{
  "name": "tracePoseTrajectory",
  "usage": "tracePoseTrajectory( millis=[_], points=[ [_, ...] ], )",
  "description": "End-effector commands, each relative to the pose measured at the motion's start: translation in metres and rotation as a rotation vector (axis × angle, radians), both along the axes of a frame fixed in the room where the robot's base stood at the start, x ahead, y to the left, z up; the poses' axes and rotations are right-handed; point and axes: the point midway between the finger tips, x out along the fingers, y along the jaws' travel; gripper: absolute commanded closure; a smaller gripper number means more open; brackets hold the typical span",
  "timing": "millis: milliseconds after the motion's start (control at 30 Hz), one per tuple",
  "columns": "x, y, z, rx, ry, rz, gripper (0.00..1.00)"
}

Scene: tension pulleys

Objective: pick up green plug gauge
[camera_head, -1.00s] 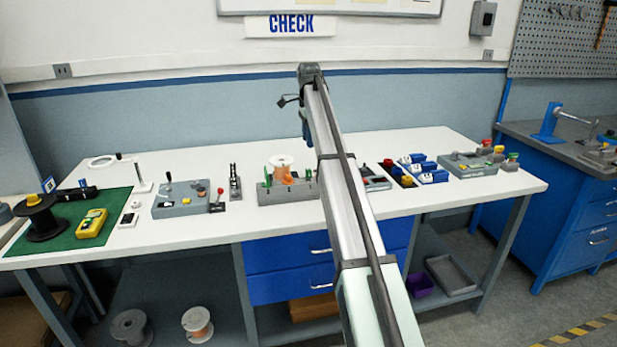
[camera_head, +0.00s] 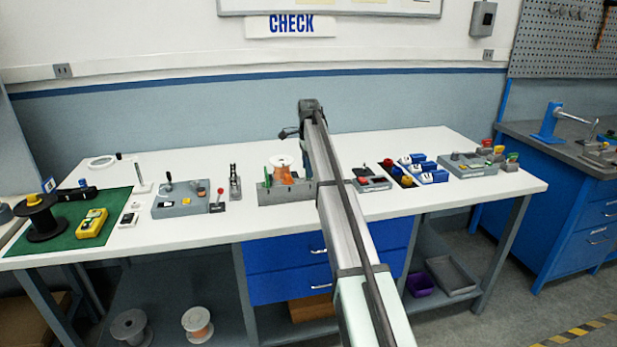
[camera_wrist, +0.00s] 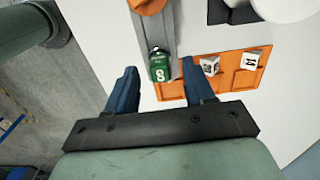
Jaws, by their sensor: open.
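The green plug gauge, a small green piece with a white mark like an 8 (camera_wrist: 158,66), shows in the wrist view at the end of a grey strip (camera_wrist: 155,28). My gripper (camera_wrist: 160,70) is open, with one blue finger to the left of the green piece and the other to its right. The green piece appears in the gap between the fingertips; I cannot tell whether they are level with it in depth. No contact shows.
An orange tray (camera_wrist: 222,88) with two white marked blocks lies right beside the green piece. An orange round thing (camera_wrist: 148,5) is at the strip's far end. In the head view, a grey block (camera_head: 268,196) and an orange spool (camera_head: 282,167) stand left of my arm.

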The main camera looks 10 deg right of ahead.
Motion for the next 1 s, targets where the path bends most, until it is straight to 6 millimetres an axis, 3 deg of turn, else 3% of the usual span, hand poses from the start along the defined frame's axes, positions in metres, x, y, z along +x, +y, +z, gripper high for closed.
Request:
tracePoseTrajectory(
  millis=[167, 433, 1000],
  points=[
    [0.000, 0.000, -0.022, 0.000, 0.001, 0.000, 0.47],
    [0.000, 0.000, -0.024, 0.000, 0.000, 0.000, 0.48],
    [0.000, 0.000, -0.024, 0.000, 0.000, 0.000, 1.00]
  ],
)
